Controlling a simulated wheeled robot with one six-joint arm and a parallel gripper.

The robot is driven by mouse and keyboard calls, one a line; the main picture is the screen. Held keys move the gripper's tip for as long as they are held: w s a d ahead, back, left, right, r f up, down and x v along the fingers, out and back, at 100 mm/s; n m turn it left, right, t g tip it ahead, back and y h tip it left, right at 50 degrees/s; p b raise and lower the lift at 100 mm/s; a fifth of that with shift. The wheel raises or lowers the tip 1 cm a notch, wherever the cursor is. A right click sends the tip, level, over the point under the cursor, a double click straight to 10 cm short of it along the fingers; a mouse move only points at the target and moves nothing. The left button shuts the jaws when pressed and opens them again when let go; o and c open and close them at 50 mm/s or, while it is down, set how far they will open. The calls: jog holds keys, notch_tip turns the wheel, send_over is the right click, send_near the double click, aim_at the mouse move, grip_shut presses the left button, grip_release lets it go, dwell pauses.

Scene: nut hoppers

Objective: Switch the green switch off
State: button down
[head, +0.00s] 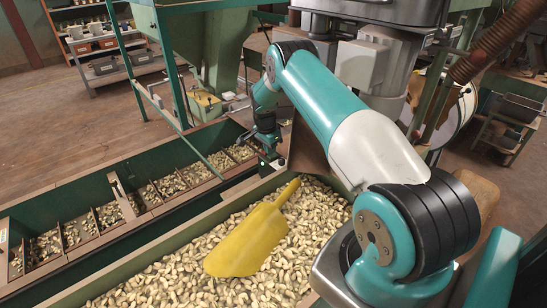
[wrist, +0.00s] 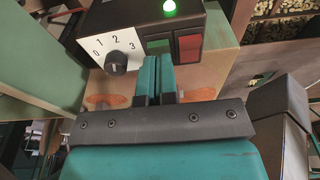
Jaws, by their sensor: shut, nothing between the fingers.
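In the wrist view, a black control box (wrist: 212,22) carries a green switch (wrist: 159,46) and a red switch (wrist: 189,48) side by side. My gripper (wrist: 158,62) is shut and empty, with its teal fingertips just below the green switch in the picture. The fingertips cover the lower part of the green switch. I cannot tell whether they touch it. A round green lamp (wrist: 169,8) on top of the box is lit. In the head view, my arm's end is small and dark beyond the nut bin, and the switches cannot be made out.
A black dial (wrist: 116,62) on a white plate marked 0 to 3 sits left of the switches. In the head view, a large bin of nuts (head: 165,288) holds a yellow scoop (head: 245,243). A divided nut trough (head: 85,245) lies left of it. Open floor (head: 75,130) lies further back.

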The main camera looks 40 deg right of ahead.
jog(key=shift+f+b, duration=0.65)
jog(key=shift+f, duration=0.2)
dwell(0.3)
jog(key=shift+r+p, duration=1.95)
jog(key=shift+r, duration=1.6)
jog(key=s+a+r+n+t+y+p, duration=0.15)
jog(key=a+r+n, duration=0.25)
jog(key=a+r, duration=0.45)
jog(key=s+a+r+n+y, duration=0.1)
jog(key=s+a+r+n, duration=0.25)
jog(key=a+r, duration=0.5)
jog(key=s+a+r+n+y+p, duration=0.1)
jog(key=s+a+r+n, duration=0.1)
jog(key=a+r+n, duration=0.5)
jog(key=s+a+r+n+p, duration=0.1)
jog(key=s+a+r+n, duration=0.2)
jog(key=s, duration=0.6)
jog(key=s+a+r+n+g+y, duration=0.1)
jog(key=s+a+r+n, duration=0.3)
jog(key=s+a, duration=0.4)
jog(key=s+a+r+n+y+p, duration=0.1)
jog(key=s+a+r+n, duration=0.3)
jog(key=s, duration=0.7)
jog(key=shift+s+a+p, duration=0.35)
jog(key=shift+s+a, duration=0.05)
jog(key=shift+a, duration=0.45)
